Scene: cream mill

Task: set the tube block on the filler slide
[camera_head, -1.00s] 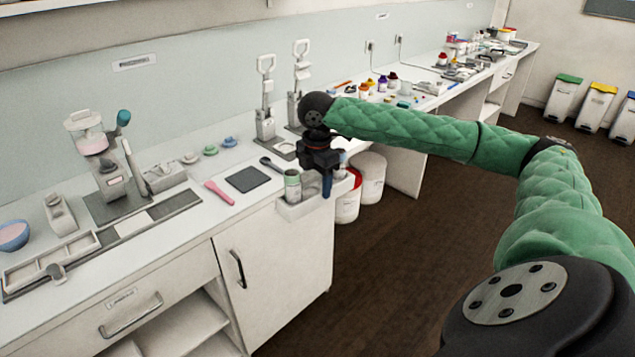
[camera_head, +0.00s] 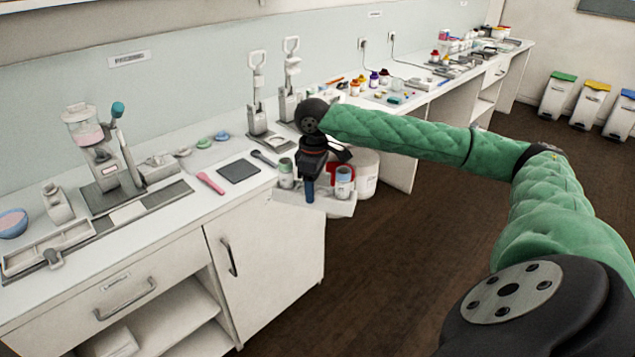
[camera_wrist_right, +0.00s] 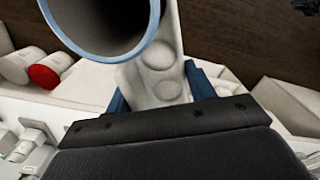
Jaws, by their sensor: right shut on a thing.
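The white tube block (camera_head: 328,209) hangs in my right gripper (camera_head: 310,190), by the counter's right end. A green-grey tube (camera_head: 286,174) stands at its left and a pale blue-grey one (camera_head: 343,184) at its right. In the right wrist view the blue fingers (camera_wrist_right: 160,95) are shut on the white block (camera_wrist_right: 166,62); a large blue-rimmed tube mouth (camera_wrist_right: 105,20) is close to the camera. What looks like the filler slide, a grey rail (camera_head: 168,200) with a pale plate, lies before the hopper machine (camera_head: 92,150), well left of the block. My left gripper is out of view.
A dark grey mat (camera_head: 239,171), a pink spatula (camera_head: 210,182) and a dark spoon (camera_head: 263,158) lie on the counter between rail and block. Two upright lever presses (camera_head: 257,95) stand behind. A white bucket (camera_head: 366,175) is on the floor behind the block.

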